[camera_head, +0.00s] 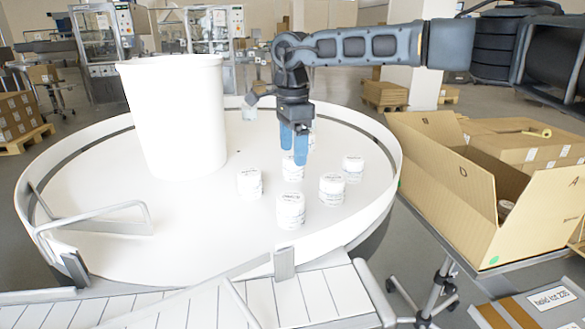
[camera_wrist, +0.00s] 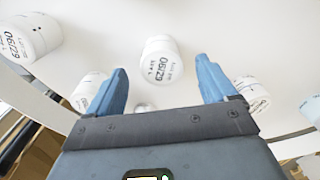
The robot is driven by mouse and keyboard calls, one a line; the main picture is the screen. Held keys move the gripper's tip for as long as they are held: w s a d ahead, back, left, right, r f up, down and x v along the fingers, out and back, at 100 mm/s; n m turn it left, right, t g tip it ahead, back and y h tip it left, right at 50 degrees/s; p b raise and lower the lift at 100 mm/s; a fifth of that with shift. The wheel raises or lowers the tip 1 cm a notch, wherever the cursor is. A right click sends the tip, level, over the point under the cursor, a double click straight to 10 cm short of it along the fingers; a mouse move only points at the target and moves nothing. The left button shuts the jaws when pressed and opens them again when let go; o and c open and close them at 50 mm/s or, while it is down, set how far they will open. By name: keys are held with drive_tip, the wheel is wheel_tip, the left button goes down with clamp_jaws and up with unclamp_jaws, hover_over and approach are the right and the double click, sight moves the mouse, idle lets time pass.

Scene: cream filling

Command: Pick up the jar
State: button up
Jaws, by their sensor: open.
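Several white jars with white lids and dark print stand on the round white table (camera_head: 190,225). In the head view one jar (camera_head: 292,172) is just below my gripper (camera_head: 293,152), and others include a front jar (camera_head: 290,211), a left jar (camera_head: 249,184) and a right jar (camera_head: 332,189). In the wrist view my gripper (camera_wrist: 161,72) is open with its blue fingers apart. A jar (camera_wrist: 161,60) shows between and beyond the fingertips, not gripped. Other jars lie outside the fingers, one (camera_wrist: 28,38) at upper left and one (camera_wrist: 252,93) partly behind the right finger.
A large white tub (camera_head: 175,115) stands on the table to the left. A raised rim (camera_head: 385,150) surrounds the table. An open cardboard box (camera_head: 440,185) stands at the right, and a slatted conveyor (camera_head: 240,300) runs along the front. The table's left front is free of jars.

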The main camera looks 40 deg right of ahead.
wheel_tip(320, 180, down, 5)
drive_tip(key=shift+d, duration=0.1)
drive_tip(key=shift+c, duration=0.4)
drive_tip(key=c, duration=1.1)
drive_tip(key=shift+r, duration=0.2)
wheel_tip(320, 180, up, 4)
drive_tip(key=shift+d+r, duration=0.1)
drive_tip(key=shift+d, duration=0.05)
drive_tip(key=s+d+r, duration=0.2)
drive_tip(key=s, duration=0.1)
drive_tip(key=s+d+r, duration=0.4)
drive_tip(key=s+d, duration=0.1)
drive_tip(key=shift+s+d+r+b, duration=0.1)
drive_tip(key=shift+s+r+b, duration=0.15)
drive_tip(key=shift+s+b, duration=0.1)
